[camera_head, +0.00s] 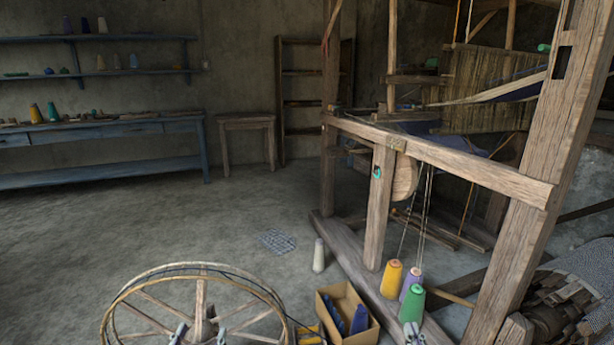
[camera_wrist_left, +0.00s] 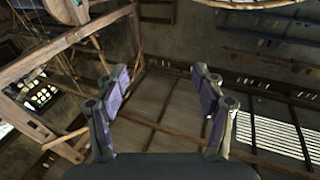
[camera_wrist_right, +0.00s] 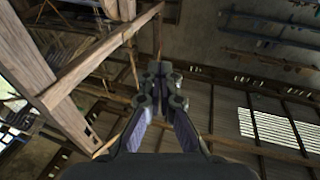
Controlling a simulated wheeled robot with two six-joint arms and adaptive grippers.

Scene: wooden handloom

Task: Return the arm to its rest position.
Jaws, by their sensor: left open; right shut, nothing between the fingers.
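My left gripper (camera_head: 200,335) shows at the bottom edge of the head view as two fingertips set apart, in front of the spinning wheel. In the left wrist view my left gripper (camera_wrist_left: 158,82) has its fingers wide apart with nothing between them. My right gripper (camera_head: 412,334) shows at the bottom edge of the head view, just below the green cone of yarn (camera_head: 412,303). In the right wrist view my right gripper (camera_wrist_right: 158,78) has its fingertips together and holds nothing. Both wrist cameras look past the fingers toward the roof and walls. The arms are mostly hidden below the head view.
The wooden loom (camera_head: 378,205) fills the right. Orange (camera_head: 391,280) and lilac (camera_head: 404,286) cones stand by the green one. A cardboard box (camera_head: 365,336), a white cone (camera_head: 319,256) and the spinning wheel (camera_head: 118,301) are near. The floor (camera_head: 150,230) behind is mostly clear.

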